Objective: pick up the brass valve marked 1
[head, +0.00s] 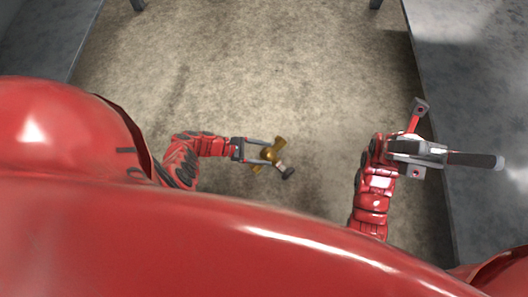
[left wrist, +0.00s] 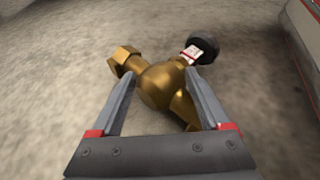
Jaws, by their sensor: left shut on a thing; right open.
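The brass valve (head: 270,154) is in the lower middle of the head view. It has a gold body, a hex end, a pale stem and a black handle. In the left wrist view the valve (left wrist: 160,86) lies between my fingers. A white tag with red on it (left wrist: 195,52) sits by the black handle (left wrist: 203,44); its mark is too small to read. My left gripper (head: 266,152) is shut on the valve's body. Whether the valve clears the floor I cannot tell. My right gripper (head: 418,142) is open, off to the right, away from the valve.
A grey surface (head: 470,75) runs along the right side, close to my right arm. Another grey surface (head: 45,40) is at the upper left. The mottled floor (head: 250,70) between them is clear. A dark cylindrical piece (head: 472,159) shows beside my right gripper.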

